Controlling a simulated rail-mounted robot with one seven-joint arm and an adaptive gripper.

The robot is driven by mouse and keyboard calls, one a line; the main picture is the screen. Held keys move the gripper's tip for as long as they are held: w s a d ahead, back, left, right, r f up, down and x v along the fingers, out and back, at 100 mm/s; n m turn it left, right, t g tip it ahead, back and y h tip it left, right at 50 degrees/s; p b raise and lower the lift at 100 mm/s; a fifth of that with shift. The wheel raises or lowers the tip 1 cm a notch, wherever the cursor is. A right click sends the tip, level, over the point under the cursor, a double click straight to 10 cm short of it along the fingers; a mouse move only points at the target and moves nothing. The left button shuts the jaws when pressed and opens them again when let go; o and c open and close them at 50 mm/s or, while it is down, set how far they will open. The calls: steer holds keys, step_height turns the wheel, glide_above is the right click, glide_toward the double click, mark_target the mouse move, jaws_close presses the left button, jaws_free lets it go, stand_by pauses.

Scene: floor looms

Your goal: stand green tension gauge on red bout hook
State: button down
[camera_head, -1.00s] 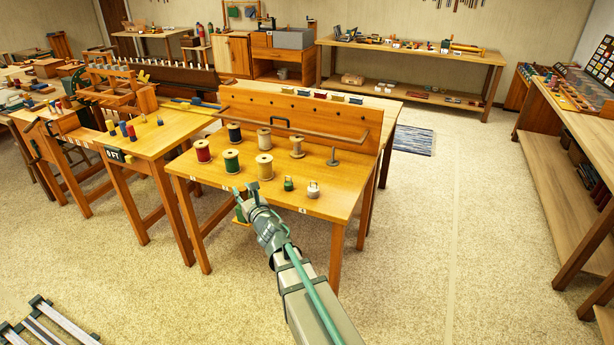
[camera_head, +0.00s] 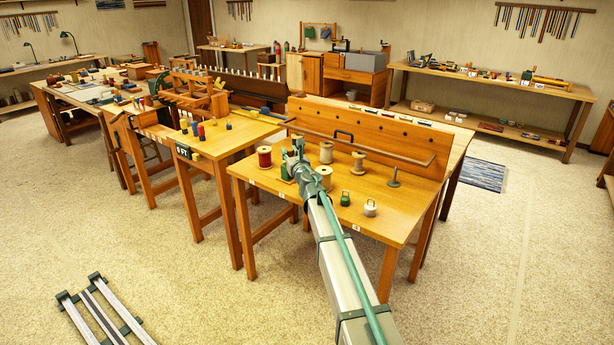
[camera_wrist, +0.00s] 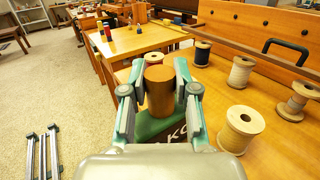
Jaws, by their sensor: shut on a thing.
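My gripper (camera_wrist: 159,72) is shut on a brown cylinder, the upper part of a held thing. Its green body (camera_wrist: 152,130) with pale lettering shows below; I take it for the green tension gauge. No red bout hook can be made out for certain. A small red upright piece (camera_head: 201,132) stands on the table to the left, beside blue and yellow ones.
A wooden back panel (camera_head: 370,138) rises behind. A gap separates the two tables.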

steer(key=w+d+f+b, duration=0.2)
steer(key=w+d+f, duration=0.3)
steer(key=w+f, duration=0.5)
steer(key=shift+f, duration=0.85)
steer(key=shift+f, duration=0.2)
steer(key=c, duration=0.9)
jaws_free()
steer(key=shift+r, duration=0.15)
steer(key=shift+r, duration=0.15)
steer(key=shift+o, duration=0.7)
steer(key=b+v, duration=0.2)
steer(key=v, duration=1)
